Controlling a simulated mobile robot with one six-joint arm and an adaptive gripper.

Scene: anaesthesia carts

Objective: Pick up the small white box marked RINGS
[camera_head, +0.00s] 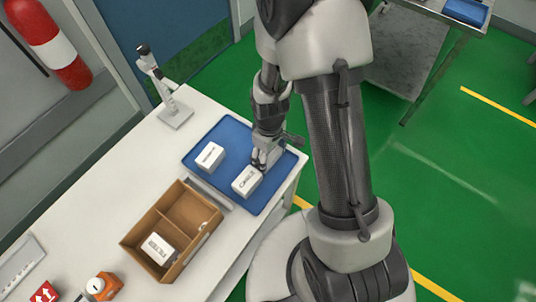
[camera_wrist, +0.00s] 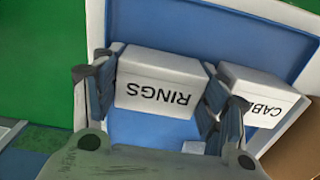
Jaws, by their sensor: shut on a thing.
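The small white box marked RINGS (camera_wrist: 157,82) is between the two fingers of my gripper (camera_wrist: 160,90) in the wrist view. The fingers are shut on its two ends, and its lettering appears upside down. The blue tray (camera_wrist: 220,35) is beneath it; I cannot tell whether the box touches the tray. In the head view my gripper (camera_head: 265,158) is low over the right part of the tray (camera_head: 228,130), and it hides the RINGS box there.
A white box lettered CAB... (camera_wrist: 258,95) is close beside the right finger. Another white box (camera_head: 209,156) sits on the tray's left part. A divided cardboard box (camera_head: 186,190) holds a white box (camera_head: 158,248). A small white stand (camera_head: 176,113) is behind the tray.

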